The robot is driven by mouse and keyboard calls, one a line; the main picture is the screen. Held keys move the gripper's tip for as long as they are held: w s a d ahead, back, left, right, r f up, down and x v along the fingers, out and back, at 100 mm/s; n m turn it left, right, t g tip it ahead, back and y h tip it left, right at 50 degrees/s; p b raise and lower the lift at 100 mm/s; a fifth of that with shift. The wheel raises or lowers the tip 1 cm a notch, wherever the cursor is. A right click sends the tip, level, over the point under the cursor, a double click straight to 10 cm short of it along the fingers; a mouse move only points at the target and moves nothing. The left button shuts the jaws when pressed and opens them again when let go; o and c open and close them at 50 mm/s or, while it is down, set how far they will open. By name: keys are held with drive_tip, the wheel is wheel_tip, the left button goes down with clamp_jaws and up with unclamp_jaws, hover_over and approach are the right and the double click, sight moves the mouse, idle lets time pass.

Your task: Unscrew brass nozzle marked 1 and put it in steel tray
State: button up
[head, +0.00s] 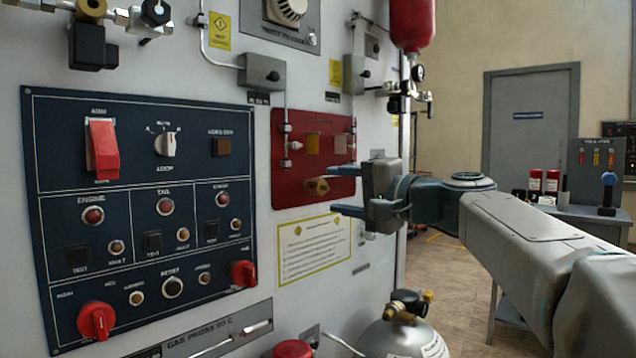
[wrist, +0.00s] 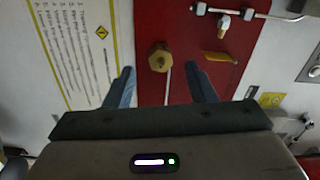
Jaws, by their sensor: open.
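A brass nozzle (head: 317,187) sticks out from the lower part of a red plate (head: 283,187) on the white panel wall. It also shows in the wrist view (wrist: 159,58), a little beyond the fingertips and between their lines. No number can be read on it. My gripper (head: 350,189) is open and empty, its two blue fingers pointing at the red plate just right of the nozzle. In the wrist view the open fingers (wrist: 160,75) stand either side of the nozzle, apart from it. I cannot make out a steel tray in either view.
A blue control panel (head: 150,283) with switches and red knobs is left of the red plate. A yellow-edged instruction label (head: 314,248) is below it. A gas cylinder (head: 405,338) stands low in front. A grey side table (head: 590,214) stands at the right.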

drive_tip(key=shift+m, duration=0.8)
drive_tip(key=shift+m+p, duration=1.45)
drive_tip(key=shift+m, duration=0.25)
drive_tip(key=shift+r+m+p, duration=0.3)
drive_tip(key=shift+m+p, duration=0.6)
drive_tip(key=shift+p, duration=0.1)
drive_tip(key=shift+m+p, duration=0.35)
drive_tip(key=shift+m, duration=0.05)
drive_tip(key=shift+f+m, duration=0.25)
drive_tip(key=shift+m, duration=0.15)
